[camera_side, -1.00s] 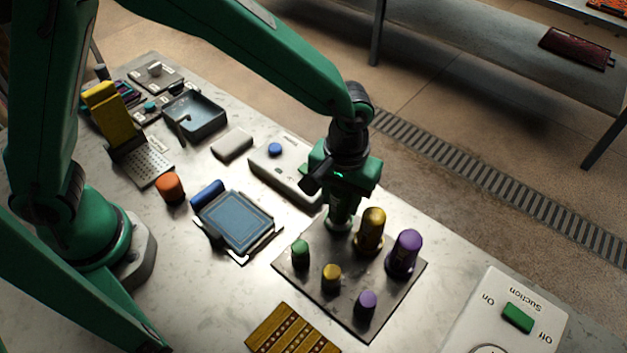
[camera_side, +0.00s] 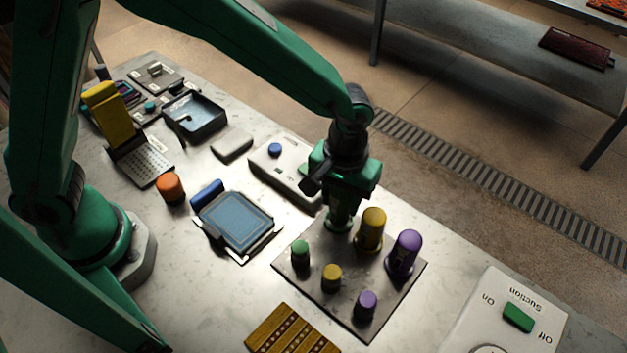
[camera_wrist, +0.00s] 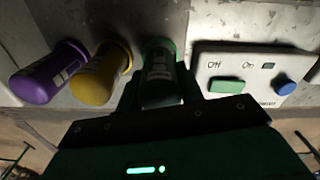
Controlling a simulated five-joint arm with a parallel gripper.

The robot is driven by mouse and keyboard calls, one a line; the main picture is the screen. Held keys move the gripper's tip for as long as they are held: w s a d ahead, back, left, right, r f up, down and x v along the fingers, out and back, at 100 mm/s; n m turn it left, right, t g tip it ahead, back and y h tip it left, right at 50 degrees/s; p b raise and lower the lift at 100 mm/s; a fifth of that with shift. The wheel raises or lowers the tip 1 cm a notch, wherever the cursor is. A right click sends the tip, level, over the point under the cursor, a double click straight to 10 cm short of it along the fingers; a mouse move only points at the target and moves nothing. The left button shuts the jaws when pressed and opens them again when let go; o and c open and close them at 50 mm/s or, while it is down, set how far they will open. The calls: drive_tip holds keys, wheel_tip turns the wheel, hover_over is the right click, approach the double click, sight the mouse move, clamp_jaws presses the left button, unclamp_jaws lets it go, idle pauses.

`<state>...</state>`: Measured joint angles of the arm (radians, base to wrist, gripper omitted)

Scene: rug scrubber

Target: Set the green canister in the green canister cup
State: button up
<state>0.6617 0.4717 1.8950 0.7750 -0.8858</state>
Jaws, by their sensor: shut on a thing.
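My gripper (camera_side: 340,205) points down over the back left part of a dark square board (camera_side: 337,305). It is shut on the green canister (camera_wrist: 158,72), which stands upright between the fingers in the wrist view. In the side view only the low end of the green canister (camera_side: 338,223) shows, at or just above the board. The green canister cup is hidden around its foot, and I cannot tell how deep the canister sits. A smaller green-capped piece (camera_side: 300,253) stands on the board in front.
A yellow canister (camera_side: 371,230) stands close to the right of my gripper, with a purple canister (camera_side: 404,253) beyond it. Small yellow (camera_side: 331,277) and purple (camera_side: 366,304) pieces stand in front. A white box with a blue button (camera_side: 275,150) is behind left.

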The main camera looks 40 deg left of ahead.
drive_tip(key=shift+f, duration=0.45)
idle(0.4)
drive_tip(key=o, duration=1)
drive_tip(key=shift+r, duration=0.1)
drive_tip(key=shift+r, duration=3.8)
